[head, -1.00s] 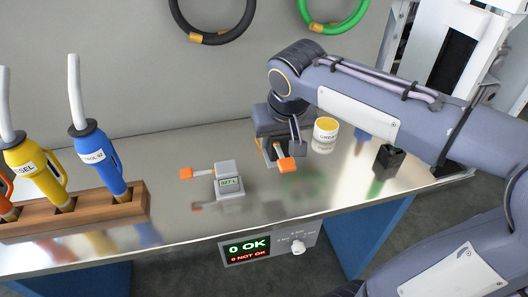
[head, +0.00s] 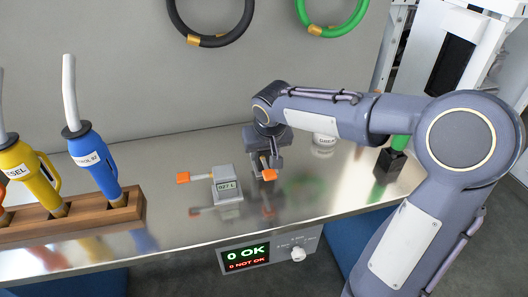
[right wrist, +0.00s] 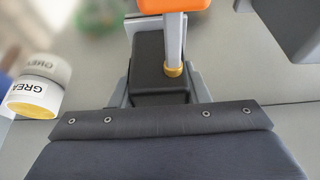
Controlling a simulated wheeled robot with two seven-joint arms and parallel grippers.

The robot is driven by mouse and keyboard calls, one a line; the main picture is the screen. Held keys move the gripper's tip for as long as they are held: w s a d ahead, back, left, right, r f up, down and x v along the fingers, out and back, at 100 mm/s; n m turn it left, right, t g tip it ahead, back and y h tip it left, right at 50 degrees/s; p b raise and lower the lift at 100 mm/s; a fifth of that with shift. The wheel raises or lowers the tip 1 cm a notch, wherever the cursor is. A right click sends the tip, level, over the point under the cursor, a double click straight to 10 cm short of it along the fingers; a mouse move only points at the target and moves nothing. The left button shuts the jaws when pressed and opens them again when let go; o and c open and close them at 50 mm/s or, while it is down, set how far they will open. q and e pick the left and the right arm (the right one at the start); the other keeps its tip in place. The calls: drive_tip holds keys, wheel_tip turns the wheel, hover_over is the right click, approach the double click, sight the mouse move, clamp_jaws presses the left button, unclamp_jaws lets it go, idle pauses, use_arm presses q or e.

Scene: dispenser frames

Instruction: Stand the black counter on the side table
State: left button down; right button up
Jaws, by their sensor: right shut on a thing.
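My right gripper (head: 264,162) is above the metal bench, right of the grey counter. It is shut on the black counter, which is mostly hidden by the gripper in the head view. The counter's orange lever end (head: 269,175) shows below the fingers. In the right wrist view the black counter (right wrist: 152,68) sits between the fingers, with a pale rod and orange end in front of it. I cannot tell whether it touches the bench. I cannot make out a side table. My left gripper is not in view.
The grey counter (head: 227,188) with a "027 L" display and orange lever stands on the bench (head: 185,229). A GREASE tin (head: 324,139) is behind my right forearm. A wooden rack (head: 122,209) holds yellow and blue nozzles at left. A black holder (head: 390,163) stands at right.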

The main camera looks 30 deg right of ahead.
drive_tip(key=shift+f, duration=0.15)
drive_tip(key=o, duration=1.2)
drive_tip(key=shift+r, duration=0.55)
drive_tip(key=p+v, duration=0.2)
drive_tip(key=v, duration=0.9)
drive_tip(key=s+a+f+y, duration=0.1)
drive_tip(key=s+a+f, duration=0.1)
drive_tip(key=s, duration=0.5)
drive_tip(key=s+a+f+t+y, duration=0.1)
drive_tip(key=s+f+y, duration=0.1)
drive_tip(key=s+f, duration=0.2)
drive_tip(key=s+a+f+n+y, duration=0.1)
drive_tip(key=s+f, duration=0.3)
drive_tip(key=s, duration=0.5)
drive_tip(key=shift+s+a+y, duration=0.2)
drive_tip(key=shift+a, duration=0.2)
drive_tip(key=shift+s+a+y, duration=0.2)
drive_tip(key=shift+a, duration=0.25)
